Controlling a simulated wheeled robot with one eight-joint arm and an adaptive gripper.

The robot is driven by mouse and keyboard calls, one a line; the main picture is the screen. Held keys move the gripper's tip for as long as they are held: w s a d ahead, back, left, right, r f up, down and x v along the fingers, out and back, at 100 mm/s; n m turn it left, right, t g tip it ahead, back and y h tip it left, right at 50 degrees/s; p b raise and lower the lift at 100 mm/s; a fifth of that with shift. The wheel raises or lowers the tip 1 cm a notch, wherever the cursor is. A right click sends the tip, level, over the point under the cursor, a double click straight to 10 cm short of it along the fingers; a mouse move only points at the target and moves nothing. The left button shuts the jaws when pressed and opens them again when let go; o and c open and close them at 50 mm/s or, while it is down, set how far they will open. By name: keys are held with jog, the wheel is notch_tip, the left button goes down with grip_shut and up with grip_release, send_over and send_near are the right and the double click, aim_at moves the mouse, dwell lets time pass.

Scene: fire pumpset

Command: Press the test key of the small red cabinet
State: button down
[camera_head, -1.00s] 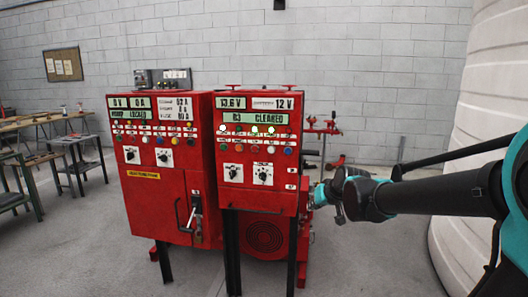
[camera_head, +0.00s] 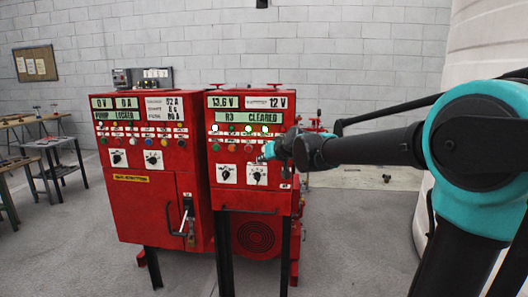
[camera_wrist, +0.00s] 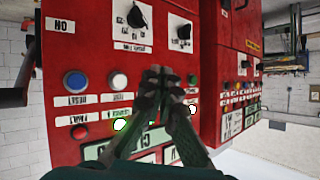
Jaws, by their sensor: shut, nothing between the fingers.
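The small red cabinet (camera_head: 253,197) is the right-hand one in the head view; its display reads "R3 CLEARED". In the wrist view its panel (camera_wrist: 85,25) appears upside down, with a blue key (camera_wrist: 74,80) labelled RESET and a white key (camera_wrist: 118,81) whose small label looks like TEST. My gripper (camera_wrist: 160,72) is shut and empty in front of this key row, right of the white key and left of a green key (camera_wrist: 192,79). In the head view my gripper (camera_head: 268,151) covers the right end of the row. I cannot tell whether it touches the panel.
The larger red cabinet (camera_head: 145,200) stands at the left, with a handle on its door. Rotary knobs (camera_wrist: 136,18) sit close to my fingertips on the small cabinet. Workbenches (camera_head: 45,145) stand at the far left. The floor in front is clear.

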jog(key=shift+w, duration=0.15)
jog(key=w, duration=0.8)
jog(key=shift+w+d, duration=0.2)
jog(key=shift+w, duration=0.1)
jog(key=shift+w, duration=0.15)
dwell(1.2)
jog(key=shift+w, duration=0.25)
jog(key=shift+w, duration=0.4)
dwell(0.8)
jog(key=shift+s, duration=0.85)
jog(key=shift+s, duration=0.1)
